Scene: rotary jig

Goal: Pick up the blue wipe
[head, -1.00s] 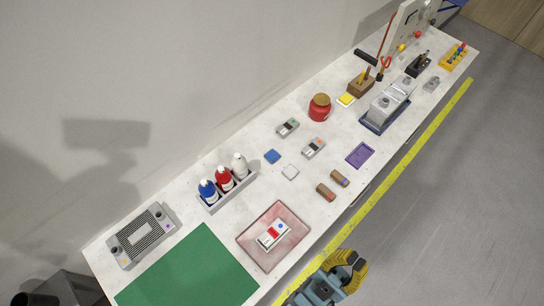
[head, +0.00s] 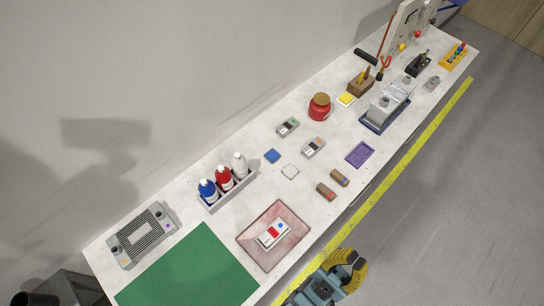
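The blue wipe (head: 272,156) is a small blue square lying flat on the white table, near its middle. It sits to the right of the bottle rack and just up-left of a white square wipe (head: 290,172). My gripper (head: 352,268) shows at the bottom of the view, beyond the table's front edge, well apart from the blue wipe. Its yellow and black fingers are seen from above, and I cannot tell whether they are open or shut.
A rack with blue, red and white bottles (head: 224,178) stands left of the wipe. Grey boxes (head: 288,127) and (head: 313,147) lie to the right. A pink tray (head: 258,219) holding a white box and two brown blocks (head: 326,192) lie nearer the front edge.

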